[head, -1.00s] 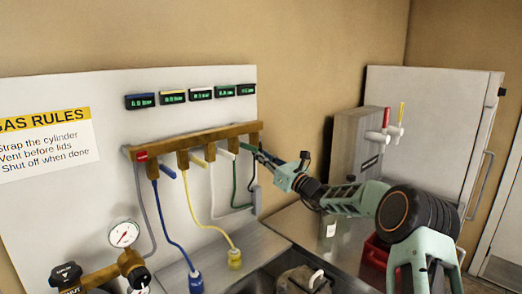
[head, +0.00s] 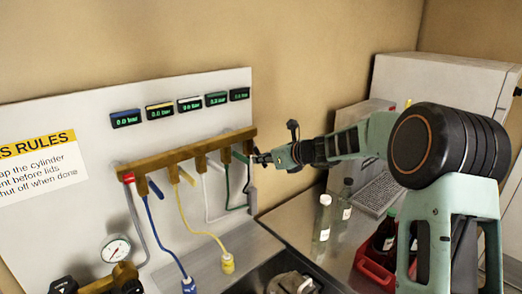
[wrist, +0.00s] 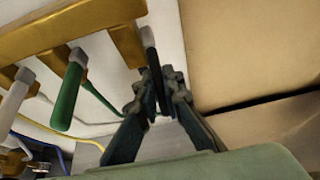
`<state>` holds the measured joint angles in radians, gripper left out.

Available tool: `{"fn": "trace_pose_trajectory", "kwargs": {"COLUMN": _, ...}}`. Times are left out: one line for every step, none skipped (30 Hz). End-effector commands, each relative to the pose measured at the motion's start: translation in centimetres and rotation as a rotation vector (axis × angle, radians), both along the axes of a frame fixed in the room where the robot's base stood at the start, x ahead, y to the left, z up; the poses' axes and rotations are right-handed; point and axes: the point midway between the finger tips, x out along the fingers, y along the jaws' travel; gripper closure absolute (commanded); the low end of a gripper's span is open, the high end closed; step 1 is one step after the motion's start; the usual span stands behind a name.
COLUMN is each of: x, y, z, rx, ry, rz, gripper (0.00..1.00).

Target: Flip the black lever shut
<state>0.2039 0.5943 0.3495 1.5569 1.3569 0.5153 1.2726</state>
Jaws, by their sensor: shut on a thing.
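The black lever (wrist: 150,58) sits at the right end of a brass manifold (wrist: 78,30) on the white wall panel. In the wrist view its grey hub is at the top and its handle runs down between my fingertips. My gripper (wrist: 157,84) is shut on the black lever, and the fingers hide its lower end. In the head view my gripper (head: 262,158) reaches the manifold's right end from the right, and the lever is mostly hidden there. The green lever (wrist: 67,95) is just left of the fingers, apart from them.
White (wrist: 14,100), yellow (head: 186,176) and blue (head: 156,189) levers line the manifold further left, with hoses hanging below. Small displays (head: 217,99) are above. Bottles (head: 322,222) and a red crate (head: 372,262) stand on the counter below my arm.

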Motion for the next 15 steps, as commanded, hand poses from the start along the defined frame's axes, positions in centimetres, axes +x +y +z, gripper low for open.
{"fn": "trace_pose_trajectory", "kwargs": {"x": -0.1, "y": 0.0, "z": 0.6, "rx": -0.026, "ry": 0.015, "rz": 0.000, "gripper": 1.00}}
{"fn": "trace_pose_trajectory", "kwargs": {"x": -0.2, "y": -0.1, "z": 0.7, "rx": -0.039, "ry": 0.027, "rz": -0.001, "gripper": 1.00}}
{"fn": "trace_pose_trajectory", "kwargs": {"x": -0.3, "y": -0.1, "z": 0.7, "rx": -0.057, "ry": 0.044, "rz": 0.000, "gripper": 1.00}}
{"fn": "trace_pose_trajectory", "kwargs": {"x": -0.4, "y": -0.2, "z": 0.7, "rx": -0.070, "ry": 0.057, "rz": 0.000, "gripper": 1.00}}
{"fn": "trace_pose_trajectory", "kwargs": {"x": -0.4, "y": -0.2, "z": 0.8, "rx": -0.081, "ry": 0.070, "rz": 0.000, "gripper": 1.00}}
{"fn": "trace_pose_trajectory", "kwargs": {"x": -0.5, "y": -0.2, "z": 0.9, "rx": -0.100, "ry": 0.087, "rz": 0.000, "gripper": 1.00}}
{"fn": "trace_pose_trajectory", "kwargs": {"x": -0.5, "y": -0.3, "z": 1.0, "rx": -0.113, "ry": 0.099, "rz": 0.000, "gripper": 1.00}}
{"fn": "trace_pose_trajectory", "kwargs": {"x": -0.6, "y": -0.3, "z": 1.1, "rx": -0.125, "ry": 0.113, "rz": 0.000, "gripper": 1.00}}
{"fn": "trace_pose_trajectory", "kwargs": {"x": -0.6, "y": -0.3, "z": 1.1, "rx": -0.143, "ry": 0.130, "rz": 0.000, "gripper": 1.00}}
{"fn": "trace_pose_trajectory", "kwargs": {"x": -0.7, "y": -0.3, "z": 1.2, "rx": -0.156, "ry": 0.143, "rz": 0.000, "gripper": 1.00}}
{"fn": "trace_pose_trajectory", "kwargs": {"x": -0.7, "y": -0.4, "z": 1.3, "rx": -0.169, "ry": 0.155, "rz": 0.000, "gripper": 1.00}}
{"fn": "trace_pose_trajectory", "kwargs": {"x": -0.7, "y": -0.4, "z": 1.4, "rx": -0.186, "ry": 0.173, "rz": 0.000, "gripper": 1.00}}
{"fn": "trace_pose_trajectory", "kwargs": {"x": -0.7, "y": -0.5, "z": 1.5, "rx": -0.200, "ry": 0.186, "rz": 0.000, "gripper": 1.00}}
{"fn": "trace_pose_trajectory", "kwargs": {"x": -0.8, "y": -0.5, "z": 1.5, "rx": -0.213, "ry": 0.200, "rz": 0.000, "gripper": 1.00}}
{"fn": "trace_pose_trajectory", "kwargs": {"x": -0.8, "y": -0.5, "z": 1.6, "rx": -0.230, "ry": 0.218, "rz": 0.000, "gripper": 1.00}}
